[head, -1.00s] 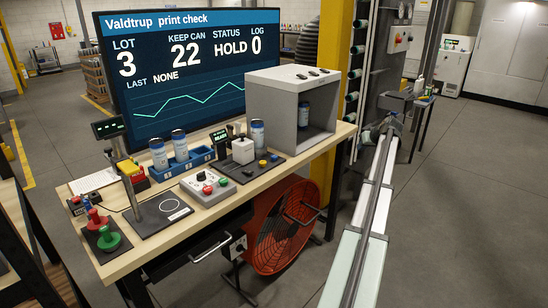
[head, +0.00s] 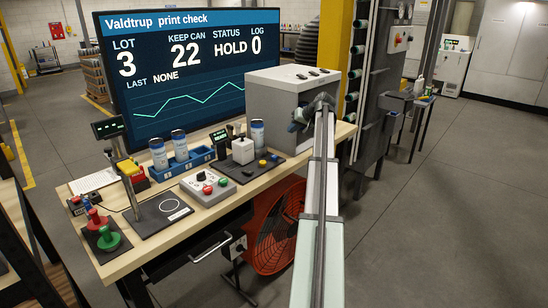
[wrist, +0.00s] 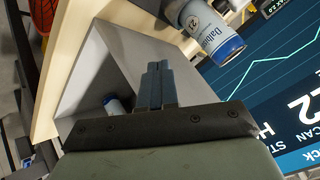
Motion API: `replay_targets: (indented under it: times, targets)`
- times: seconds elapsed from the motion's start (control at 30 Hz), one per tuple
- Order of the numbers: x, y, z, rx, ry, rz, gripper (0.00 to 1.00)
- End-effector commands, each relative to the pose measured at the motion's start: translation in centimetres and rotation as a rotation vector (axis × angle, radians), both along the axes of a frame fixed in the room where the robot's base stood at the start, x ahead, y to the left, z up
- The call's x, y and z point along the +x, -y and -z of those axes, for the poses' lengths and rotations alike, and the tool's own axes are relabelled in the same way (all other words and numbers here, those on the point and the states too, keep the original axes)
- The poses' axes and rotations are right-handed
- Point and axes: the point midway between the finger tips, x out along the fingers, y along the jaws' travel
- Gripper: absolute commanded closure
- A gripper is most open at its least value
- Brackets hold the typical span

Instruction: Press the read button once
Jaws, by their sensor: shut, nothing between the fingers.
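Several buttons are on the bench, and I cannot read which is the read button. A dark pad carries a yellow button (head: 262,163) and a green button (head: 247,172), beside a white block (head: 243,150) and a small reader display (head: 219,141). My gripper (head: 295,126) is in front of the open grey box (head: 275,95), right of and above the dark pad. In the wrist view its fingers (wrist: 155,72) are shut and empty.
A blue-and-white can (head: 257,133) stands close left of my gripper; a can also shows in the wrist view (wrist: 210,35). A large screen (head: 175,70) rises behind.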

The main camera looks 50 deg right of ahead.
Motion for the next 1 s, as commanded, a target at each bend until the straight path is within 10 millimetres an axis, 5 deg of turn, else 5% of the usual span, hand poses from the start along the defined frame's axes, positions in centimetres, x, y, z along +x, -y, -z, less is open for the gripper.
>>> replay_targets:
  times: [0.3,1.0]
  targets:
    - [4.3,-4.9,-0.1,0.069,-0.008,-0.038,1.0]
    - [4.6,-5.3,0.6,0.076,-0.01,-0.041,1.0]
